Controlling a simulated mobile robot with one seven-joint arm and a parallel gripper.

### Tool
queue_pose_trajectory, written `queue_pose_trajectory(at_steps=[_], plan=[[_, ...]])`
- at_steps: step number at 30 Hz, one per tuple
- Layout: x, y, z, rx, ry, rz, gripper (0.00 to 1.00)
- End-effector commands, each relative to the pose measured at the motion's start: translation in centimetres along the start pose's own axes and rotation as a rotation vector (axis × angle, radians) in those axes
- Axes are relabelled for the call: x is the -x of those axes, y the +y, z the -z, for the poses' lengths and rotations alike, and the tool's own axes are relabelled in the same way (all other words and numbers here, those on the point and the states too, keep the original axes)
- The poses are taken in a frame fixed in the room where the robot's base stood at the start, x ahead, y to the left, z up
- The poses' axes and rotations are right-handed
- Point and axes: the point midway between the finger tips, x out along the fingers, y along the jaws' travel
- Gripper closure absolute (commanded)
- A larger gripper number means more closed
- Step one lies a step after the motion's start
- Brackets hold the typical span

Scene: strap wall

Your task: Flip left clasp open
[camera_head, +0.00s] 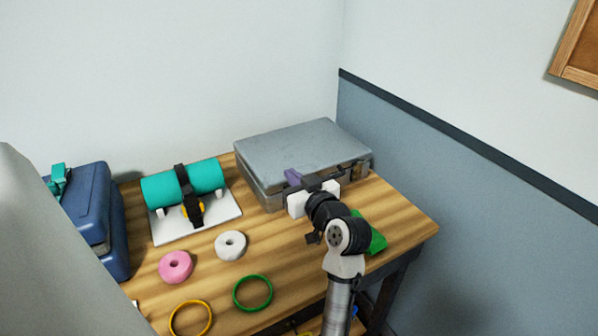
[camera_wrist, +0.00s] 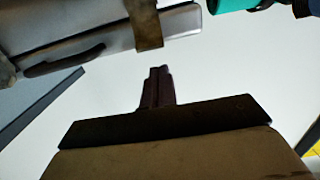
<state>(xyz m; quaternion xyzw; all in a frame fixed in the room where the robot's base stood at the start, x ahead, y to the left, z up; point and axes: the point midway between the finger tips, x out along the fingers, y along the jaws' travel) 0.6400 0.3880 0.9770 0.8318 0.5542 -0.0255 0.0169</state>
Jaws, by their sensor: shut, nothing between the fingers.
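The grey case (camera_head: 300,148) lies flat at the back right of the table. In the wrist view, which looks turned over, the case (camera_wrist: 85,22) is at upper left. Its left clasp (camera_wrist: 147,24) is a brownish plate across the front edge; whether it is latched I cannot tell. The right clasp (camera_head: 359,169) shows at the front right edge. My gripper (camera_head: 292,177) is at the case's front left; its dark fingers (camera_wrist: 157,88) are together and empty, with a visible gap to the left clasp.
A handle (camera_wrist: 64,62) lies between the clasps. A teal roll (camera_head: 205,178) sits on a white board left of the case. A blue box (camera_head: 92,205), pink ring (camera_head: 176,267), white ring (camera_head: 230,245) and green hoop (camera_head: 253,293) stand further left and forward. A wall is close right.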

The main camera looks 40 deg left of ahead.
Motion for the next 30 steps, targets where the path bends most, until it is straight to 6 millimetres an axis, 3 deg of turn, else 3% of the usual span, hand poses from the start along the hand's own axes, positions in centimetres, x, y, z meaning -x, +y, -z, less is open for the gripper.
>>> queue_pose_trajectory(at_steps=[6,20,30], plan=[[0.6,-0.1,-1.6,0.001,0.001,0.001,1.0],[0.9,0.0,-2.0,0.002,0.002,-0.001,1.0],[2.6,0.0,-3.4,0.0,0.001,0.0,1.0]])
